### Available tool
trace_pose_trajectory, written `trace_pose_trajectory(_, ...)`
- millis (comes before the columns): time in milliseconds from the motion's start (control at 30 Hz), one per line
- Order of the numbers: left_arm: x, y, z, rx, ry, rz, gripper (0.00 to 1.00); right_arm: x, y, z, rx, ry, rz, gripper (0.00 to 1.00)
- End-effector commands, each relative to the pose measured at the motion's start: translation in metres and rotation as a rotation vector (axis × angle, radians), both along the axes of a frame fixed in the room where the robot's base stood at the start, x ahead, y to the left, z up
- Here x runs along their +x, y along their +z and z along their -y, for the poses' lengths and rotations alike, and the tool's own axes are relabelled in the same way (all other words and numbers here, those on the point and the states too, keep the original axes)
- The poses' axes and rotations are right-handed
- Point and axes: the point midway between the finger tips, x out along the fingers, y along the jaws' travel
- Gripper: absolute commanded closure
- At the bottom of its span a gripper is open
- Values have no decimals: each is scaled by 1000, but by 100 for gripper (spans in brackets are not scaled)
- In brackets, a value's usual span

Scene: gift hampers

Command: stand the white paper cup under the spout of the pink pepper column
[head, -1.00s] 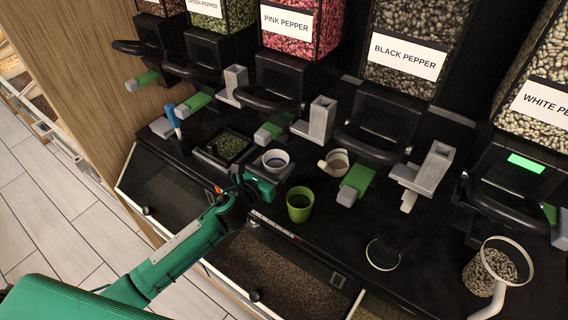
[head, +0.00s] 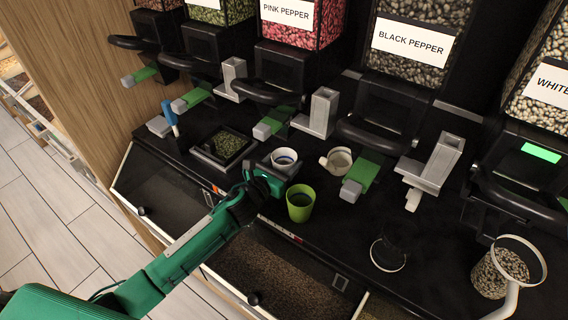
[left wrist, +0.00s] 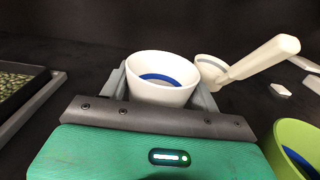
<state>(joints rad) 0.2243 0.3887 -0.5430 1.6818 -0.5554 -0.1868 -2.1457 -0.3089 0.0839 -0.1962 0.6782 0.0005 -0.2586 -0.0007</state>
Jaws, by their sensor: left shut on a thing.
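The white paper cup (head: 284,159), with a blue ring inside, is upright in my left gripper (head: 281,171). In the left wrist view the cup (left wrist: 162,94) sits between the two grey fingers, which are shut on it. I cannot tell whether its base touches the black counter. The pink pepper column (head: 300,32) stands behind it, with a black spout housing, a dark curved handle and a green-ended lever (head: 268,128) below. The cup is in front of this lever, towards me, not under the spout. My right gripper is not in view.
A green cup (head: 300,205) stands close to the right of my left gripper. A white scoop (head: 338,160) lies right of the paper cup. A dark tray of green pepper (head: 223,146) is to the left. A grey block (head: 321,113) stands right of the pink pepper lever.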

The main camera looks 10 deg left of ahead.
Motion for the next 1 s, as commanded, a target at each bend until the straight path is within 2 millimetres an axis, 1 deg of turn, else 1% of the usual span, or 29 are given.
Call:
trace_pose_trajectory(167,0,-4,0,0,0,0,62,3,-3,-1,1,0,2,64)
trace_pose_trajectory(200,0,-3,0,0,0,0,32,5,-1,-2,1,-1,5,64)
trace_pose_trajectory(267,0,-3,0,0,0,0,20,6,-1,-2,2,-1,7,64)
trace_pose_trajectory(300,0,-3,0,0,0,0,16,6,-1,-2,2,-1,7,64)
trace_pose_trajectory(567,0,-2,0,0,0,0,16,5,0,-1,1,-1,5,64)
trace_pose_trajectory(667,0,2,0,0,0,0,16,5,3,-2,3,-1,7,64)
trace_pose_trajectory(800,-18,-2,-8,1,-1,-1,16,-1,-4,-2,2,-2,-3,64)
trace_pose_trajectory(1000,-58,-3,-24,3,-2,-1,16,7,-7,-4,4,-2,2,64)
